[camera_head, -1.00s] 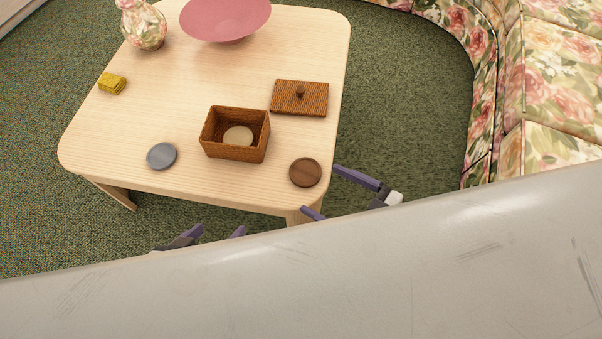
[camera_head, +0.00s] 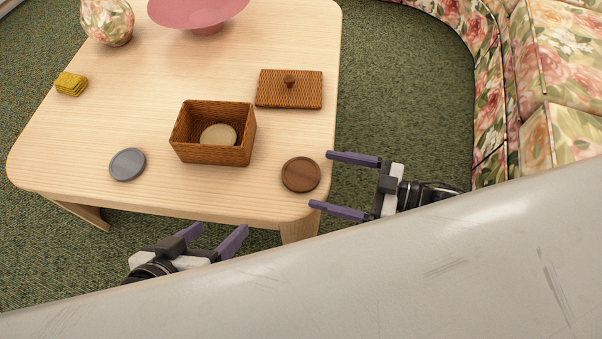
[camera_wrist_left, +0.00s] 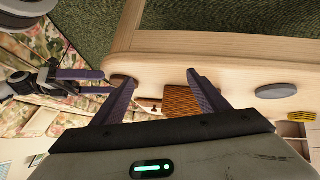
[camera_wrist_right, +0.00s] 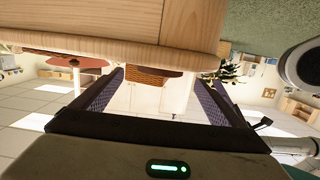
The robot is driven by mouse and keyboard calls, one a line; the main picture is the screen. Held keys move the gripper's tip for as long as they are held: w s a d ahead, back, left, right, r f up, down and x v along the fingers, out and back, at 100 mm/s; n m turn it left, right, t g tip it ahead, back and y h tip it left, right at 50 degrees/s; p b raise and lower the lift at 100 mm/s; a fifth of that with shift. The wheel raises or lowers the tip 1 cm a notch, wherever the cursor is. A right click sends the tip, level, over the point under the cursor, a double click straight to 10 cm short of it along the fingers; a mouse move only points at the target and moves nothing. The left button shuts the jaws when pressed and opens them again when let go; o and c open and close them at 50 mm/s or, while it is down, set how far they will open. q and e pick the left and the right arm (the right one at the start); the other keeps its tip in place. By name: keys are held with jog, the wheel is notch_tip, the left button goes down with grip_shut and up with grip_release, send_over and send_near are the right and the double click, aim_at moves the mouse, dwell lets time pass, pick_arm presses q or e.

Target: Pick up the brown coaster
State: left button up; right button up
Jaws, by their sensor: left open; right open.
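The brown coaster (camera_head: 300,174) is a round dark wooden disc lying flat near the front right corner of the wooden table (camera_head: 240,195). My right gripper (camera_head: 332,180) is open and empty just right of the coaster, its fingers pointing left at it from beyond the table's right edge. In the right wrist view a brown shape, likely the coaster (camera_wrist_right: 188,74), shows at the table edge between the open fingers. My left gripper (camera_head: 219,230) is open and empty in front of the table's front edge. The coaster also shows in the left wrist view (camera_wrist_left: 121,81).
A woven basket (camera_head: 214,155) holding a beige disc stands left of the coaster, its lid (camera_head: 290,99) behind. A grey coaster (camera_head: 127,164), yellow block (camera_head: 71,84), pink bowl (camera_head: 197,12) and vase (camera_head: 107,22) are on the table. A floral sofa (camera_head: 560,70) stands right.

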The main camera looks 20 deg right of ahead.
aim_at(310, 176)
jog(key=b+x, duration=0.1)
jog(key=x, duration=0.3)
jog(key=shift+w+a, duration=0.1)
jog(key=shift+a, duration=0.1)
pick_arm(q)
jog(key=shift+w+d+r+h, duration=0.2)
jog(key=shift+d+r+h, duration=0.1)
jog(key=shift+d+r, duration=0.25)
pick_arm(e)
jog(key=c, duration=1.1)
